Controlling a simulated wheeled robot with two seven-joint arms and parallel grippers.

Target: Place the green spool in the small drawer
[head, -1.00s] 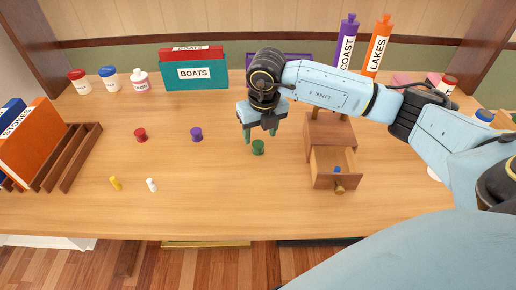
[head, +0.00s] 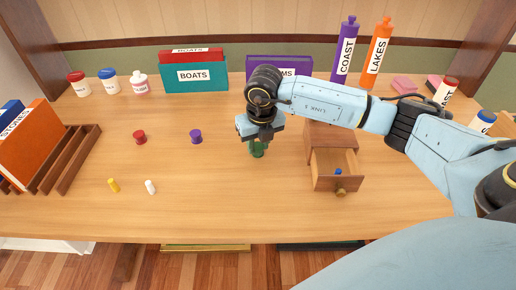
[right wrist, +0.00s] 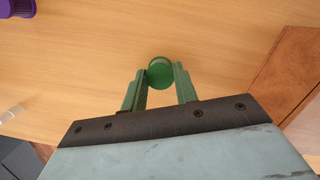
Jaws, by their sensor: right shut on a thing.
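The green spool (head: 257,150) stands on the desk left of the small drawer. My right gripper (head: 257,146) is lowered over it, its green fingers closed on the spool's sides. In the right wrist view the spool's round top (right wrist: 160,73) sits between the two fingertips (right wrist: 160,78). The small drawer (head: 338,180) is pulled open from its wooden box, and a small blue item (head: 338,171) lies inside it. My right arm hides part of the box. My left gripper is not in view.
A purple spool (head: 196,136) and a red spool (head: 139,136) stand to the left. The desk's front middle is clear. Bottles and book holders line the back.

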